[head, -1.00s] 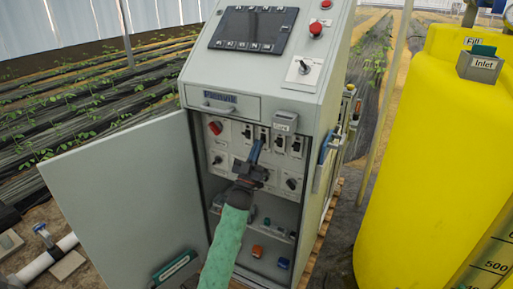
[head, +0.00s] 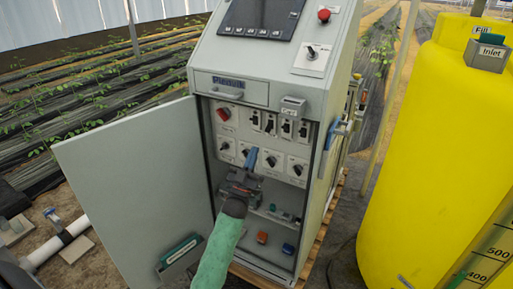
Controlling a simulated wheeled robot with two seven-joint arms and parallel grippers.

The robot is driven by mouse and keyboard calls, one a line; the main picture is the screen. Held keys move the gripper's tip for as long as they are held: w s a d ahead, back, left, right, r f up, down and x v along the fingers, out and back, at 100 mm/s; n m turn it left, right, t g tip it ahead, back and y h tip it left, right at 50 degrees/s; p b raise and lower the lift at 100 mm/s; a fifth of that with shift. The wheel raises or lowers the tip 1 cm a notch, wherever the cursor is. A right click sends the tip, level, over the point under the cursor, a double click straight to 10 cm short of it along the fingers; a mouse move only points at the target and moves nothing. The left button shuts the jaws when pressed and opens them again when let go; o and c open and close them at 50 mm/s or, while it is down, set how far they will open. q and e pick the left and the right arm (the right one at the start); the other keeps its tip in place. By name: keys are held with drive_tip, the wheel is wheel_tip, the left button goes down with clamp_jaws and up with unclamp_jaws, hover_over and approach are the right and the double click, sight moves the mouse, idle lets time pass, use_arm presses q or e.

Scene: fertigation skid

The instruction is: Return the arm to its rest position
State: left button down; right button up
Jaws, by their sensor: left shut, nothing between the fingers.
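My left gripper (head: 251,158) comes up from the bottom centre on my green-sleeved arm. Its blue fingers are shut and empty. They show in front of the lower row of knobs on the open control cabinet (head: 322,195); whether they touch the panel cannot be told. The gripper hides part of the panel's lower edge and the shelf below. The red knob (head: 223,114) and the upper row of black switches (head: 269,124) are in plain view above it. My right gripper is not in view.
The cabinet door (head: 130,190) stands open to the left, with a green item in a holder (head: 180,251) low on it. A large yellow tank (head: 430,160) stands at the right. Small coloured parts (head: 263,237) sit in the cabinet's lower bay. A white pipe (head: 60,240) lies at the lower left.

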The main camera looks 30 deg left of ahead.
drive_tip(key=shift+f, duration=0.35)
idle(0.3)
